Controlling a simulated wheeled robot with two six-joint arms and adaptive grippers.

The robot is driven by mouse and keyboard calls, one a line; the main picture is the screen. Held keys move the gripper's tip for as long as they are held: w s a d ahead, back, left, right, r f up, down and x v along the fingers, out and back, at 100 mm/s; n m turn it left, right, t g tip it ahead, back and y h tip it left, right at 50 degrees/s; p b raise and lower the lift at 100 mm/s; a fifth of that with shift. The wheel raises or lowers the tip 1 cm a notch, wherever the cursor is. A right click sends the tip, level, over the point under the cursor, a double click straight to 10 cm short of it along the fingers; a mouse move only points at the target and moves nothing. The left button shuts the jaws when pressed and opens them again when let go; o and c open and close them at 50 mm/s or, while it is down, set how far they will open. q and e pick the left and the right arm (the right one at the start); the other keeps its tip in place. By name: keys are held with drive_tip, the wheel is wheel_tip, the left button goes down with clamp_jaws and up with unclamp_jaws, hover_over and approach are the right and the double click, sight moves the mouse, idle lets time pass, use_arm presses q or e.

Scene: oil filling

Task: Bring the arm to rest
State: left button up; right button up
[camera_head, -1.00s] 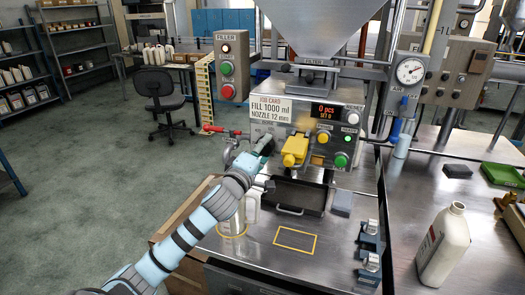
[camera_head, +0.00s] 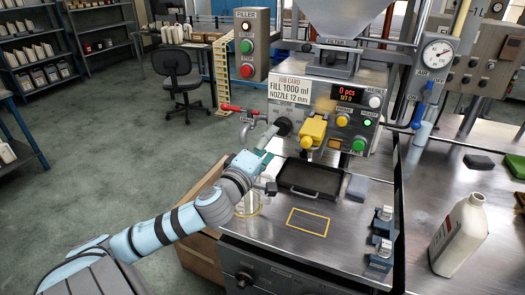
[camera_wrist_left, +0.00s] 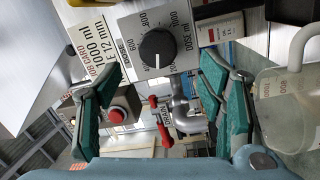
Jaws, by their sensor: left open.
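My left arm comes in from the lower left in the head view. Its gripper (camera_head: 264,148) is open and empty, just in front of and below the black dose knob (camera_head: 283,126) on the filler panel. In the left wrist view, the green-padded fingers of the left gripper (camera_wrist_left: 168,98) stand wide apart. The dose knob (camera_wrist_left: 157,50) shows beyond them, clear of both pads. A clear measuring jug (camera_wrist_left: 288,105) is at the right of that view. In the head view the jug (camera_head: 248,203) stands below the gripper, partly hidden by it. My right gripper is not in view.
A red-handled drain valve (camera_head: 240,110) sticks out left of the panel. A yellow nozzle part (camera_head: 312,132) juts from the panel's front above a dark drip tray (camera_head: 309,180). A white bottle (camera_head: 460,235) stands on the right bench.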

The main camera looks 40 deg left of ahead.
use_arm(q)
drive_tip(key=v, duration=0.4)
drive_tip(key=shift+s+d, duration=0.1)
drive_tip(key=shift+d, duration=0.05)
